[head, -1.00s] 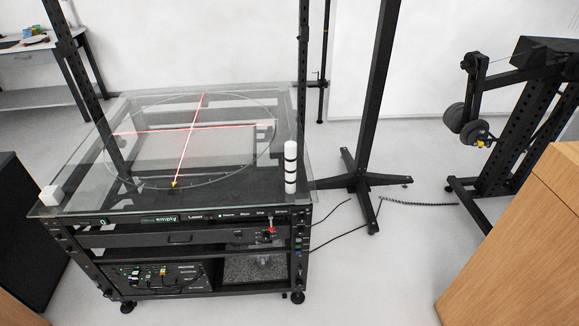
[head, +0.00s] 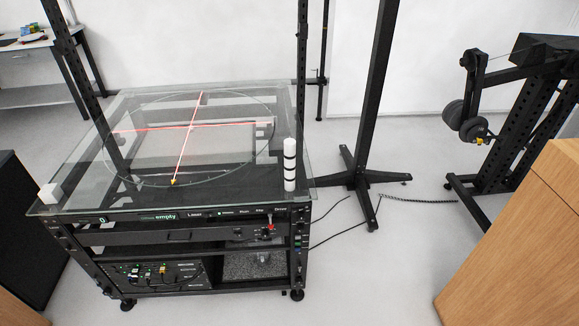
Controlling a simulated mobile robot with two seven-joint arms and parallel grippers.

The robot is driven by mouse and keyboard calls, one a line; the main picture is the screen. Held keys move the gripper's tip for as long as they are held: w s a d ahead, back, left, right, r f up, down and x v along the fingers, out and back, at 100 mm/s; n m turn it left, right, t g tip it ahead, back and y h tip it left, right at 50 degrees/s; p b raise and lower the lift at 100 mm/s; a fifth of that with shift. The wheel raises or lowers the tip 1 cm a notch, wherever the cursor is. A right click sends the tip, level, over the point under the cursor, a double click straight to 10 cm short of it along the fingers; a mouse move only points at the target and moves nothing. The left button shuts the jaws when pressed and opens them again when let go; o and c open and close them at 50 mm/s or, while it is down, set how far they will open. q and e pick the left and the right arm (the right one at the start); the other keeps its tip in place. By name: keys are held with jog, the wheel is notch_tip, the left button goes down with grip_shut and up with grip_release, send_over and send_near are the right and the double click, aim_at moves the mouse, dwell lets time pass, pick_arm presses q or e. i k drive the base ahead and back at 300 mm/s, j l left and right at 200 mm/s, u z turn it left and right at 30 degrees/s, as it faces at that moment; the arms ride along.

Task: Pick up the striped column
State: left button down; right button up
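The striped column (head: 290,165) is white with thin black bands. It stands upright on the glass top (head: 235,193) of the turntable cart, near the front right corner, outside the turntable ring. Neither of my grippers shows in the head view, and nothing touches the column.
A small white cube (head: 51,193) sits at the glass top's front left corner. Red laser lines cross on the turntable ring (head: 190,125). A black post (head: 303,80) rises just behind the column. A black stand (head: 372,170) is to the right, and a wooden box (head: 520,240) is at front right.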

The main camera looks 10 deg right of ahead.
aim_at(290, 144)
jog(key=i+j, duration=0.3)
jog(key=j, duration=0.15)
jog(key=i+j+z, duration=0.15)
jog(key=i+j, duration=0.15)
jog(key=j, duration=0.15)
